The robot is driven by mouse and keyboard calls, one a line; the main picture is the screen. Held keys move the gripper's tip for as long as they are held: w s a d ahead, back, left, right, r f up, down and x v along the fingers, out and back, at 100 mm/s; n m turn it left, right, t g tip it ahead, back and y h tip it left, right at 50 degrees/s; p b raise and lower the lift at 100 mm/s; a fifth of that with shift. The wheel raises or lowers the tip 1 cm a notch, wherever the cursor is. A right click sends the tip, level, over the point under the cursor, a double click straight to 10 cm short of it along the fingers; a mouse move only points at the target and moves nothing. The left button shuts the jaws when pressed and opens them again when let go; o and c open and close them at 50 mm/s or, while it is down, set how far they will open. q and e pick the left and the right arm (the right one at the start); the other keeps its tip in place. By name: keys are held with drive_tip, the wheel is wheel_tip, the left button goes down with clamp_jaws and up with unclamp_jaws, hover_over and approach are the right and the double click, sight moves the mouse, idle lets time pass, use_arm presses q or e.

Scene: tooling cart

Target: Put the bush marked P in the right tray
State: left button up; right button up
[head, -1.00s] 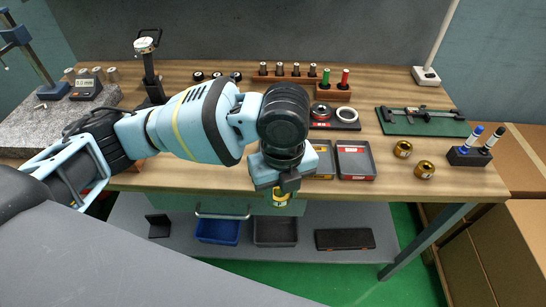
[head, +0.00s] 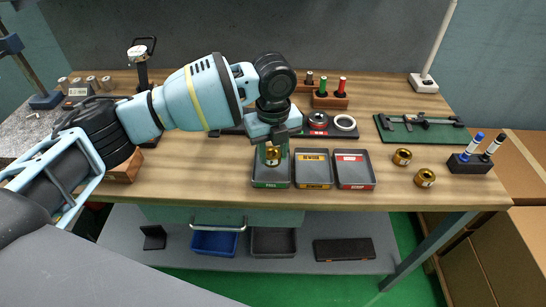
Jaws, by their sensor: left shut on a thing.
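My left gripper (head: 273,146) points down and is shut on a brass bush (head: 273,157). The bush is over the left grey tray, which has a green label (head: 271,184); I cannot tell whether it touches the tray floor. The letter on the bush is not readable. The middle tray has a yellow label (head: 313,184) and looks empty. The right tray has a red label (head: 354,184) and looks empty. Two other brass bushes, one farther back (head: 402,157) and one nearer (head: 425,178), stand on the bench to the right. My right gripper is out of view.
Behind the trays are a dark holder with rings (head: 344,123) and a wooden rack (head: 329,101) with red and green pieces. A green mat (head: 400,133) with a caliper and a marker stand (head: 470,163) are at the right. Bare bench lies around the loose bushes.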

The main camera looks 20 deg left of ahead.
use_arm(q)
drive_tip(key=shift+w+a+f, duration=0.15)
drive_tip(key=shift+w+a, duration=0.05)
drive_tip(key=shift+w, duration=0.25)
drive_tip(key=shift+f, duration=1.55)
drive_tip(key=shift+f, duration=0.15)
drive_tip(key=o, duration=0.9)
drive_tip(key=shift+r, duration=0.25)
wheel_tip(320, 180, up, 12)
drive_tip(key=shift+f, duration=0.15)
drive_tip(key=shift+s+f, duration=0.1)
drive_tip(key=shift+s, duration=0.05)
